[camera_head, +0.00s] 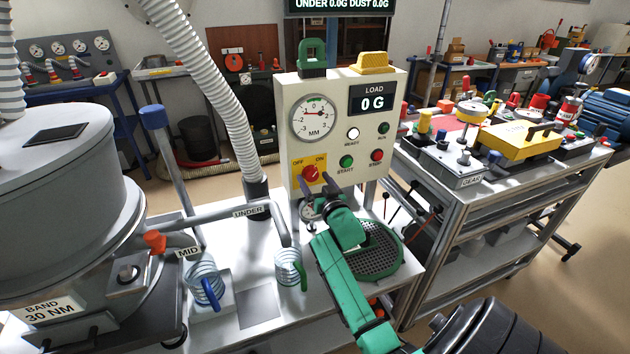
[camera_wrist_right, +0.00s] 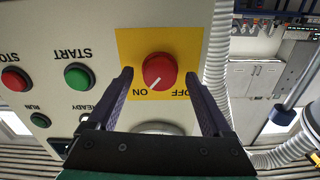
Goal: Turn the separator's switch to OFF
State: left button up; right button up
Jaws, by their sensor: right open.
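The separator's switch is a red round knob (camera_head: 310,174) on a yellow plate marked OFF and ON, low on the front of the control panel (camera_head: 341,110). In the right wrist view, which is upside down, the knob (camera_wrist_right: 159,71) has a white pointer line directed towards ON. My right gripper (camera_head: 316,184) is in front of the switch, and its two open fingers show on either side of the knob in the wrist view (camera_wrist_right: 159,77). I cannot tell whether the fingers touch it. My left gripper is not in view.
START (camera_head: 346,161) and STOP (camera_head: 377,155) buttons sit beside the switch plate. A dial gauge (camera_head: 313,118) is above it. The grey separator drum (camera_head: 62,190) stands at left, with cups (camera_head: 204,281) and a green-rimmed sieve (camera_head: 377,252) on the bench below.

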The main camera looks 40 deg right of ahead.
jog(key=shift+c, duration=0.3)
grip_shut()
jog(key=shift+n, duration=0.3)
jog(key=n, duration=0.7)
jog(key=n+b, duration=0.1)
jog(key=n, duration=0.3)
jog(key=shift+n, duration=0.3)
jog(key=shift+n+b, duration=0.4)
jog(key=shift+n, duration=1.5)
